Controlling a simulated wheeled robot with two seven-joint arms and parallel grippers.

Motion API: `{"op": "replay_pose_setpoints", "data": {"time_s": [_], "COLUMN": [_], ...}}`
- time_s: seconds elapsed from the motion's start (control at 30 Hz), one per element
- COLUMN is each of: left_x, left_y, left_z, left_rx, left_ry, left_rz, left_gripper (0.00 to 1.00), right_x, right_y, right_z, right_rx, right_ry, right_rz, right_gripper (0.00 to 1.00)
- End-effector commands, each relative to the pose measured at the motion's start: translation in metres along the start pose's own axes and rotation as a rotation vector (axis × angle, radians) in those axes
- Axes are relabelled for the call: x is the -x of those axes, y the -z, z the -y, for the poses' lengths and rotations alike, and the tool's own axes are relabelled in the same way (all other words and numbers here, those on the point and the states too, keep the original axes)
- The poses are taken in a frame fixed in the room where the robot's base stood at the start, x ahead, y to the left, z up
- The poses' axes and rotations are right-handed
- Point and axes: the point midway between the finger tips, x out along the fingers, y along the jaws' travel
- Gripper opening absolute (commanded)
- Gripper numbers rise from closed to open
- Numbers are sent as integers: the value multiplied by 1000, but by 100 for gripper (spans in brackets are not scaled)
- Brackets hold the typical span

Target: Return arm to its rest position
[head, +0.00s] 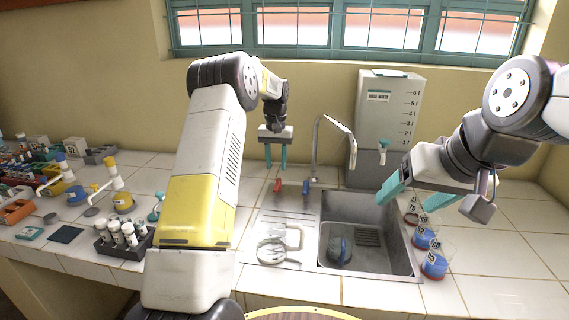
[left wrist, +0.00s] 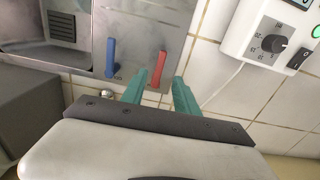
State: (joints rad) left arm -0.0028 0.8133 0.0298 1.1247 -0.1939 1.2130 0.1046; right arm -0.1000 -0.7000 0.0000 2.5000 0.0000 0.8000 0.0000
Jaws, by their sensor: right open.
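My left gripper (head: 276,165) hangs pointing down over the back of the counter, left of the faucet (head: 318,150). Its teal fingers are parted with nothing held; they also show parted in the left wrist view (left wrist: 160,78). The red tap handle (head: 278,185) is just below the fingertips, and the blue tap handle (head: 306,187) stands to its right. In the left wrist view the red handle (left wrist: 158,68) appears beyond the gap between the fingers, apart from them. My right gripper (head: 412,198) is open and empty above the right edge of the sink.
The sink (head: 340,215) holds a dark round item (head: 340,247). Flasks with blue liquid (head: 434,262) stand right of it, under my right gripper. A water tank (head: 388,105) stands behind. A tube rack (head: 125,240) is left of my left arm. A white device with a dial (left wrist: 275,42) is nearby.

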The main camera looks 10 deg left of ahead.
Motion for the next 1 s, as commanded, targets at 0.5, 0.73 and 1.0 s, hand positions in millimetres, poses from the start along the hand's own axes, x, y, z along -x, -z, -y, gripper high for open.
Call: {"op": "replay_pose_setpoints", "data": {"time_s": [0.5, 0.73, 1.0], "left_x": [114, 175, 202], "left_y": [-75, -162, -274], "left_z": [-2, -6, -10], "left_rx": [-25, -42, -56], "left_ry": [-42, -80, -126], "left_rz": [-138, -251, -385], "left_gripper": [36, 36, 36], "right_x": [0, 0, 0], "right_y": [0, 0, 0], "right_z": [0, 0, 0], "right_rx": [0, 0, 0], "right_ry": [0, 0, 0], "right_rz": [0, 0, 0], "right_gripper": [72, 72, 72]}}
